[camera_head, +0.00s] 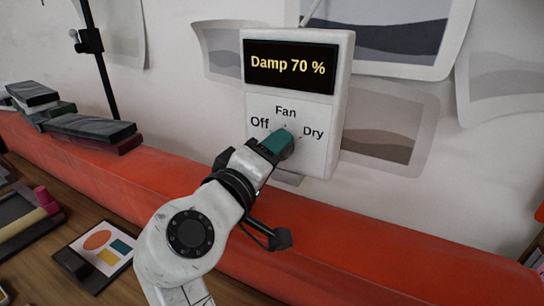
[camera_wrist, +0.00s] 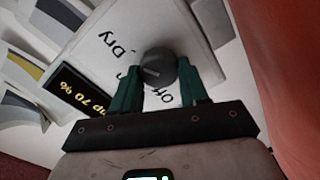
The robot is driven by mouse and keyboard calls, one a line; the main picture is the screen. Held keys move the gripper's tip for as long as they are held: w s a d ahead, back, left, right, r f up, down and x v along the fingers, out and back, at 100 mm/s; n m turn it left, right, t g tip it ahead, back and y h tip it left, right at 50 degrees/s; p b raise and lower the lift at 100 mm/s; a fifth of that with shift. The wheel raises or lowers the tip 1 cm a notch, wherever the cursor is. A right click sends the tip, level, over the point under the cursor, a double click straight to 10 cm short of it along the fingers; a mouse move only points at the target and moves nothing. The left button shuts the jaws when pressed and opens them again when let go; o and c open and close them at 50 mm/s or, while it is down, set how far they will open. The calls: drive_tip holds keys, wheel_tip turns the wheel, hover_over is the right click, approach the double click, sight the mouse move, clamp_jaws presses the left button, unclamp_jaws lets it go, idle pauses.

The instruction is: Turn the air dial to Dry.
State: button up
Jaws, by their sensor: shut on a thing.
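A white control box (camera_head: 336,115) hangs on the wall in the head view, with a dark display (camera_head: 291,66) reading "Damp 70 %". Its printed settings are Off at left, Fan at top and Dry (camera_head: 313,134) at right. The round grey air dial (camera_wrist: 157,62) shows in the wrist view, with a pale line on its face towards the lower left. I cannot tell exactly which setting the line meets. My gripper (camera_head: 281,145) has its green fingers shut on the dial, one on each side; in the head view they hide most of it.
A red ledge (camera_head: 400,240) runs below the box. Books (camera_head: 95,128) lie on it at left, beside a black stand (camera_head: 103,65). Papers with wavy bands (camera_head: 390,40) hang around the box.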

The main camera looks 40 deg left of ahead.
drive_tip(key=shift+f, duration=0.15)
drive_tip(key=o, duration=1.1)
drive_tip(key=shift+c, duration=0.2)
